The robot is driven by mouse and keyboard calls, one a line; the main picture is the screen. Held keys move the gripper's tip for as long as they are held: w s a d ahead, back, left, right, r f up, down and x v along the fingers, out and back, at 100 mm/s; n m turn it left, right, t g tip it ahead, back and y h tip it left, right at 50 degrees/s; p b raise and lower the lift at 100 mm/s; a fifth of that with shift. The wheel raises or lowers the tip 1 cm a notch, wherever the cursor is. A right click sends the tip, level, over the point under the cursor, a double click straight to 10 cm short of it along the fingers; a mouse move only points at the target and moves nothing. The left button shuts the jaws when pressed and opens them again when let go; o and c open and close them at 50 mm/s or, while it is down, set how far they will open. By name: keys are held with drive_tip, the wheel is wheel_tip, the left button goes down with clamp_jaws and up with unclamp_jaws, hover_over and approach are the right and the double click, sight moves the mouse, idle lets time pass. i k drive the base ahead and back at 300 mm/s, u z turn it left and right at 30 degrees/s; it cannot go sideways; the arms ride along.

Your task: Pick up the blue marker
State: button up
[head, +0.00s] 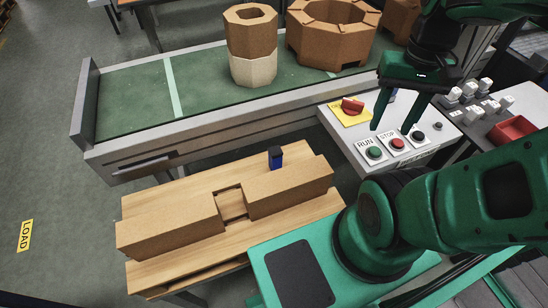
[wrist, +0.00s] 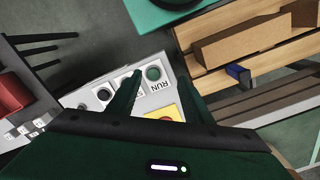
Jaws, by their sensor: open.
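The blue marker (head: 276,158), a short blue piece with a black top, stands upright at the back edge of the wooden bench (head: 158,195), behind the right brown block. In the wrist view the marker (wrist: 240,75) shows to the right of my fingers. My gripper (head: 391,129) is open with nothing between its fingers. It hangs above the white control panel, to the right of the marker and well apart from it. In the wrist view my gripper (wrist: 157,62) has its two fingers spread over the panel.
Two long brown blocks (head: 168,228) (head: 290,188) lie on the bench with a gap between them. The control panel (head: 349,143) has a red knob and several buttons. Behind is a green conveyor (head: 130,100) carrying stacked bricks (head: 250,45) and a large octagonal block (head: 330,35).

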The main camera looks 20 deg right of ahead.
sight(275, 153)
drive_tip(key=k, duration=0.5)
drive_tip(key=u, duration=1.35)
drive_tip(key=k, duration=0.85)
drive_tip(key=z, duration=1.35)
drive_tip(key=i, duration=1)
drive_tip(key=u, duration=0.05)
